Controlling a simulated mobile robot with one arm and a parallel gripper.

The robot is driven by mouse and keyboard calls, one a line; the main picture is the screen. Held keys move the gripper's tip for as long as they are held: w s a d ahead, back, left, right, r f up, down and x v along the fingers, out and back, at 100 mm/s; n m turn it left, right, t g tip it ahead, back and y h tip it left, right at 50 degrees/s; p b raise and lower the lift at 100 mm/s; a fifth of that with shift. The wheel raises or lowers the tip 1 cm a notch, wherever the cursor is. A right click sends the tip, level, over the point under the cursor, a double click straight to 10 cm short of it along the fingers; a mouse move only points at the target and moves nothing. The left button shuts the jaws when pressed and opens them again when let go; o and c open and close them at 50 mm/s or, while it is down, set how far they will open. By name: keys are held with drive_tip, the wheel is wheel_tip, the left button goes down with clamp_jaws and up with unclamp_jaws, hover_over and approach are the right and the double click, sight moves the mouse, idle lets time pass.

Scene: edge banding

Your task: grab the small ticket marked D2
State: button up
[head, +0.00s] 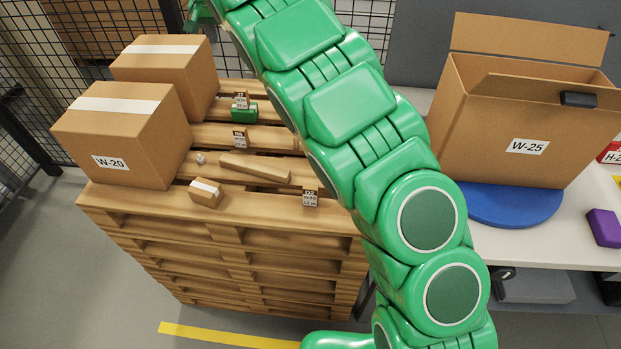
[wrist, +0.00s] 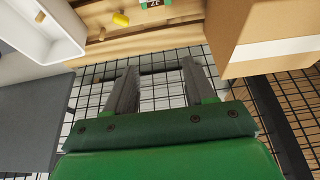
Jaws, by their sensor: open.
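The small ticket marked D2 (head: 310,197) stands upright near the front edge of the pallet stack in the head view, just left of my green arm. It is a small tan and white piece with dark print. I cannot make it out in the wrist view. My gripper (wrist: 158,68) shows in the wrist view with its two grey fingers apart and nothing between them. It is over a wire mesh area beside the pallet boards.
Other small tickets (head: 240,138) stand farther back on the pallet (head: 250,207), one by a green block (head: 244,113). A wooden bar (head: 255,167) and small box (head: 206,192) lie nearby. Box W-20 (head: 130,130) stands left; open box W-25 (head: 530,120) stands on a blue disc (head: 505,205).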

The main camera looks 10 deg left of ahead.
drive_tip(key=s+d+f+m+g+y, duration=0.1)
drive_tip(key=s+d+f+m+g, duration=0.2)
drive_tip(key=d, duration=1)
drive_tip(key=s+d+f+m+g+y, duration=0.15)
drive_tip(key=s+d+m, duration=0.25)
drive_tip(key=d, duration=0.8)
drive_tip(key=s+d+r+m+y, duration=0.25)
drive_tip(key=s+m+y, duration=0.35)
drive_tip(key=s, duration=0.4)
drive_tip(key=s+d+r+m+y, duration=0.2)
drive_tip(key=s+d+m+y, duration=0.3)
drive_tip(key=s, duration=0.5)
approach(310, 187)
drive_tip(key=shift+s+t+x, duration=0.15)
drive_tip(key=shift+x, duration=0.45)
drive_tip(key=shift+s+t+x, duration=0.1)
drive_tip(key=shift+s+x, duration=0.05)
drive_tip(key=shift+x, duration=0.45)
drive_tip(key=shift+w+f+x, duration=0.1)
drive_tip(key=shift+f+x, duration=0.1)
drive_tip(key=shift+x, duration=1.75)
drive_tip(key=shift+w+f+x, duration=0.1)
drive_tip(key=shift+f+x, duration=0.05)
drive_tip(key=shift+x, duration=1.8)
drive_tip(key=shift+d, duration=0.15)
